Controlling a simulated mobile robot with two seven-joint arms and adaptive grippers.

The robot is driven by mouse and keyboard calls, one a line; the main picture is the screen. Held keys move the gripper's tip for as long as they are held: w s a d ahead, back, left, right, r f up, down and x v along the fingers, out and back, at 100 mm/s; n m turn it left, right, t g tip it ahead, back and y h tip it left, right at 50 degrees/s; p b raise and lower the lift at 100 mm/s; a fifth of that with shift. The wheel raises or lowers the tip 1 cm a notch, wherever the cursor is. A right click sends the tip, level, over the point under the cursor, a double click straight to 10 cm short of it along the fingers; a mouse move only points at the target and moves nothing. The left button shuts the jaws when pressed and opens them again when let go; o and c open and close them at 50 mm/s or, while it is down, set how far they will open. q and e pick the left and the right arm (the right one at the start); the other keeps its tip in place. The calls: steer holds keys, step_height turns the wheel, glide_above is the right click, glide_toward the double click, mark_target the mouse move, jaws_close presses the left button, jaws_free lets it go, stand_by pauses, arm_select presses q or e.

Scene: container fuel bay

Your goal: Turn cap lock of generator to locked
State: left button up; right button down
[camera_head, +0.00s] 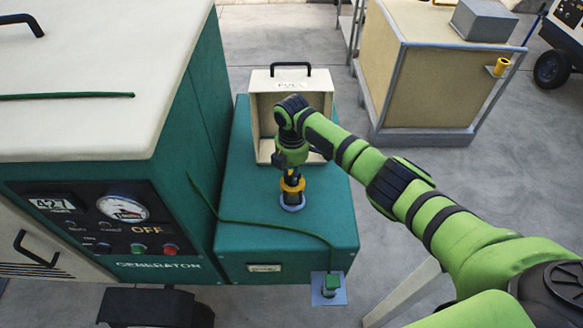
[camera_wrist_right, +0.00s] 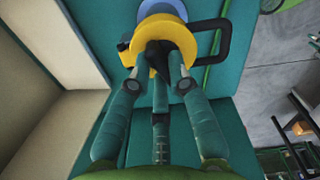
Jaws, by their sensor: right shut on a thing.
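The generator (camera_head: 170,110) is a teal housing with a cream top on the left in the head view. Its front panel (camera_head: 115,225) has a lit display, a dial and buttons, and reads OFF. Beside it is a lower teal tank box (camera_head: 300,245). A yellow fuel cap (camera_head: 292,187) sits over a pale blue collar on this box. My right gripper (camera_head: 290,176) points down over it. In the right wrist view, its fingers are shut on a black grip in the middle of the yellow cap (camera_wrist_right: 186,30). The lock's position cannot be told. My left gripper is out of view.
An open cream cover (camera_head: 291,85) marked FUEL stands behind the cap. A tan cabinet (camera_head: 425,85) stands at the back right. Grey floor is clear between them.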

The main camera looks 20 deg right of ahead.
steer(key=shift+m+p, duration=0.9)
steer(key=shift+m, duration=1.2)
steer(key=shift+d, duration=0.1)
steer(key=c, duration=1.1)
jaws_free()
steer(key=shift+c, duration=0.2)
steer(key=shift+r, duration=0.25)
step_height(320, 180, up, 12)
steer(key=shift+f, duration=0.25)
